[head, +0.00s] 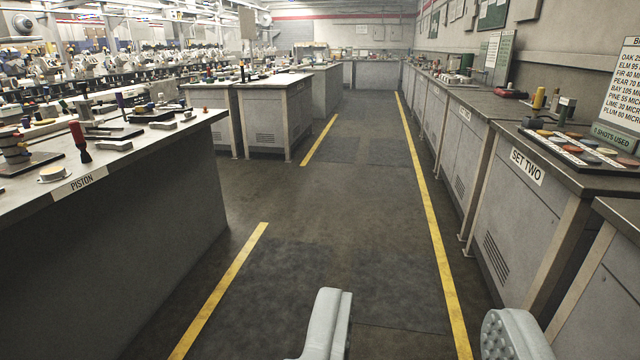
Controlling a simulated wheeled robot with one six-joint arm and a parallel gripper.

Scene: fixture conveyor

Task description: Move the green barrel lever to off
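My gripper (420,322) shows at the bottom of the view, with its two pale grey fingers wide apart and nothing between them. It is over the aisle floor, away from every bench. I cannot make out a green barrel lever for certain. Several small upright handles stand on the left benches, some dark or greenish, but they are too small to tell apart. A small green item (466,63) sits far back on the right-hand counter; I cannot tell what it is.
The left bench (150,215) is labelled PISTON and carries a red-handled tool (79,140). The aisle (350,200) between yellow floor lines is clear toward the back.

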